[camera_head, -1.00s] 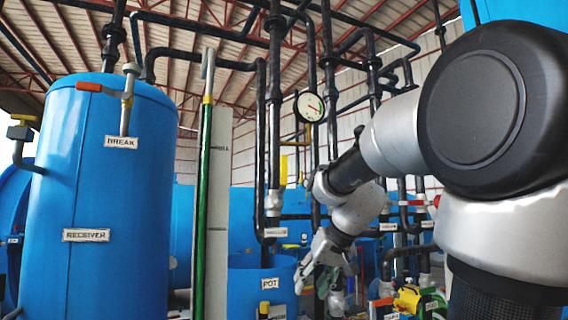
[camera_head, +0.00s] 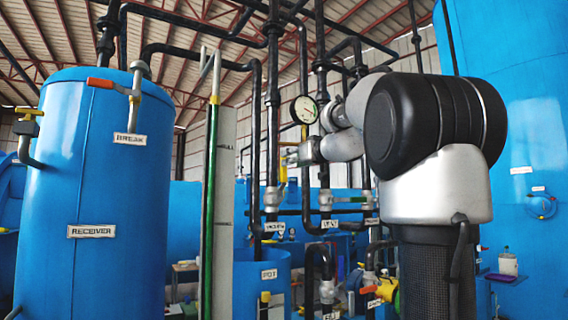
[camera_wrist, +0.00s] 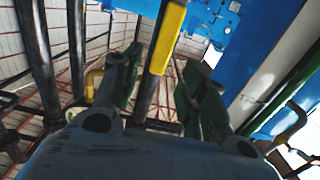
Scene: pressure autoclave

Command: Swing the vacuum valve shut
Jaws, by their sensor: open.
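The vacuum valve (camera_head: 272,198) sits on a vertical black pipe, above a small white label that seems to read VACUUM (camera_head: 275,227). Its yellow lever (camera_head: 283,170) stands roughly upright beside the pipe. In the wrist view the yellow lever (camera_wrist: 168,38) shows between the two fingers. My gripper (camera_head: 290,155) is just right of the lever's upper part, partly blending with the pipes behind. In the wrist view my gripper (camera_wrist: 160,62) is open, with one finger on each side of the lever. I cannot tell whether either finger touches it.
The blue receiver tank (camera_head: 95,190) with its orange-handled break valve (camera_head: 101,83) stands at left. The blue pot (camera_head: 245,285) stands below. Black pipes crowd the middle.

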